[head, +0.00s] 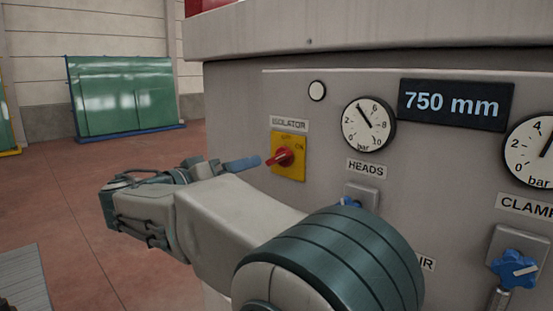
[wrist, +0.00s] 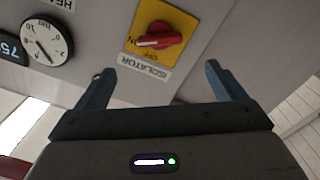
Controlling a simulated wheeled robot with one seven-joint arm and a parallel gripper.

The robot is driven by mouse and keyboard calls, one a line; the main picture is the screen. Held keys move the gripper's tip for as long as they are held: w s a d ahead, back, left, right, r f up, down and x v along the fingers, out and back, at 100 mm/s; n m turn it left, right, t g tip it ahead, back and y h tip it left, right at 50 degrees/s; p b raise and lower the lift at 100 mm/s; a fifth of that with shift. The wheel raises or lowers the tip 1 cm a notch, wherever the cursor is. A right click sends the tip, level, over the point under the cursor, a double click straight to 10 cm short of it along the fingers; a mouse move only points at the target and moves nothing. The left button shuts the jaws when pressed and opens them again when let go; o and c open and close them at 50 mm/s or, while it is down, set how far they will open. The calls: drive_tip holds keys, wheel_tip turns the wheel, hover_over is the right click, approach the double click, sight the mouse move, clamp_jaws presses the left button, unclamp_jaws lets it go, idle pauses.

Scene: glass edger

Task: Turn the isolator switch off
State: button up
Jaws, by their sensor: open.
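The isolator switch is a red knob (head: 285,157) on a yellow plate (head: 277,173) under the ISOLATOR label on the grey machine front. In the wrist view, which is upside down, the red knob (wrist: 160,36) lies crosswise on the yellow plate (wrist: 172,13). Its white mark points left, seemingly at the ON lettering. My gripper (wrist: 157,71) is open and empty, its blue fingers spread wide apart, facing the panel. The knob shows beyond and between the fingertips, apart from them. In the head view, a blue finger (head: 243,164) reaches close to the plate's left side.
The HEADS gauge (head: 369,124) and a blue valve knob (head: 350,201) are right of the switch. A 750 mm display (head: 456,105) and another blue knob (head: 515,268) are farther right. Floor left of the machine is open, with a green glass rack (head: 122,94) behind.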

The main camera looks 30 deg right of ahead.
sight(274, 159)
drive_tip(key=p+x, duration=0.3)
drive_tip(key=x, duration=1)
drive_tip(key=shift+s+f, duration=0.1)
drive_tip(key=shift+c, duration=0.2)
drive_tip(key=c, duration=0.9)
drive_tip(key=shift+d, duration=0.1)
